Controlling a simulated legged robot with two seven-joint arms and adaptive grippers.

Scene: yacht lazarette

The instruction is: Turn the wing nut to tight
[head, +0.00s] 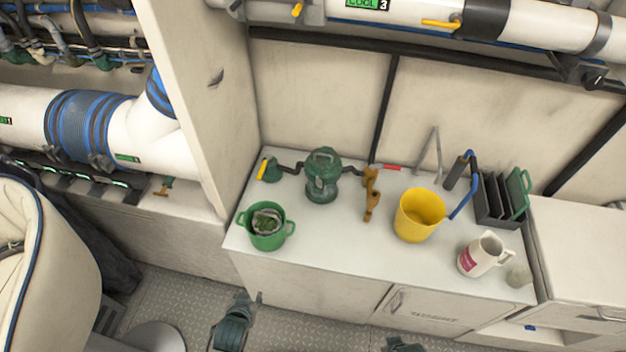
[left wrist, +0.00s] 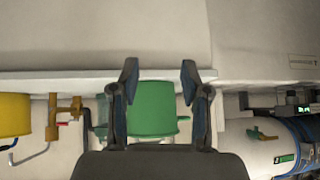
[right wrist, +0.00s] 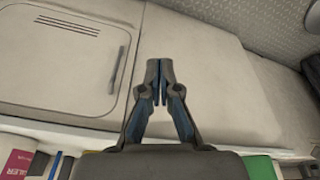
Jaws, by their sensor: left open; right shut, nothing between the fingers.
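A dark green strainer housing (head: 323,178) stands at the back of the white counter, with pipes on both sides. A wing nut is too small to make out for certain on its top. A brass fitting (head: 371,192) stands just right of it and also shows in the left wrist view (left wrist: 76,110). My left gripper (head: 250,297) is open and empty in front of the counter, below the green bucket; in the left wrist view its fingers (left wrist: 159,75) stand apart with the bucket beyond. My right gripper (right wrist: 160,70) is shut and empty before the cabinet front.
On the counter (head: 330,255) stand a green bucket (head: 267,238) with a cloth-like thing inside, a yellow bucket (head: 418,218), a white jug (head: 480,255) and a dark rack (head: 497,200). A yellow-handled valve (head: 268,170) is left of the strainer. The counter's front middle is clear.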

